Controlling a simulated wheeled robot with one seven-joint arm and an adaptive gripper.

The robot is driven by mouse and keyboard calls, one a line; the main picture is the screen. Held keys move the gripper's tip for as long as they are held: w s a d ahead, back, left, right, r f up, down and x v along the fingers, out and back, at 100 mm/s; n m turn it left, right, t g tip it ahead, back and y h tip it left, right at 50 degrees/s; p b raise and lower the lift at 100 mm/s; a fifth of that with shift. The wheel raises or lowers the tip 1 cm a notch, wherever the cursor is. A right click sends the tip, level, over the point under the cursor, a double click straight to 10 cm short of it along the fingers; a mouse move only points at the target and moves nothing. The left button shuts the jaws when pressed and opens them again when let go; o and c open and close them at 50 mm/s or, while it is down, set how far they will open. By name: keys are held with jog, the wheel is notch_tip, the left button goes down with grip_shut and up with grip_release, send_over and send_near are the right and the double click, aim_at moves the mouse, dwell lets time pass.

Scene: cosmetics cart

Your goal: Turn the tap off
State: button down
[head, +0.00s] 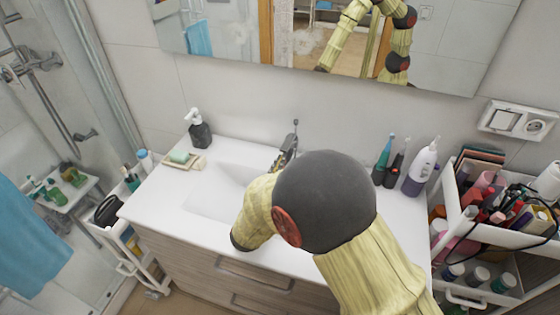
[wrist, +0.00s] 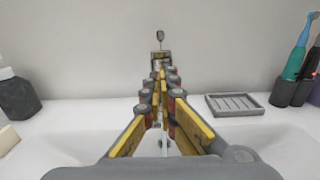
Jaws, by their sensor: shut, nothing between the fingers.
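The grey metal tap (head: 289,147) stands at the back of the white sink, its thin lever pointing up. In the wrist view the tap (wrist: 161,58) is straight ahead, just beyond my fingertips, with its lever upright above it. My gripper (wrist: 159,80) is shut and empty, its yellow and grey fingers together and pointing at the tap. I cannot tell whether the fingertips touch it. The fingers hide the lower tap and spout. A thin bright streak shows below the fingers; I cannot tell whether it is running water.
A dark soap bottle (head: 199,129) and a soap dish (head: 185,160) stand left of the basin (head: 213,195). Electric toothbrushes (head: 383,161) and a white-purple bottle (head: 420,168) stand to the right. A grey slatted dish (wrist: 234,104) lies right of the tap. The mirror (head: 330,40) hangs above.

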aim_at(280, 150)
jog(key=shift+r+g+y+p, duration=0.5)
jog(key=shift+r+g+p, duration=0.95)
jog(key=shift+p, duration=1.65)
jog(key=shift+w+d+r+t+p, duration=0.1)
jog(key=shift+r+t+p, duration=0.05)
jog(key=shift+r, duration=0.3)
jog(key=shift+w+r+t+p, duration=0.1)
jog(key=shift+r+p, duration=0.05)
jog(key=shift+r, duration=0.3)
jog(key=shift+r, duration=0.1)
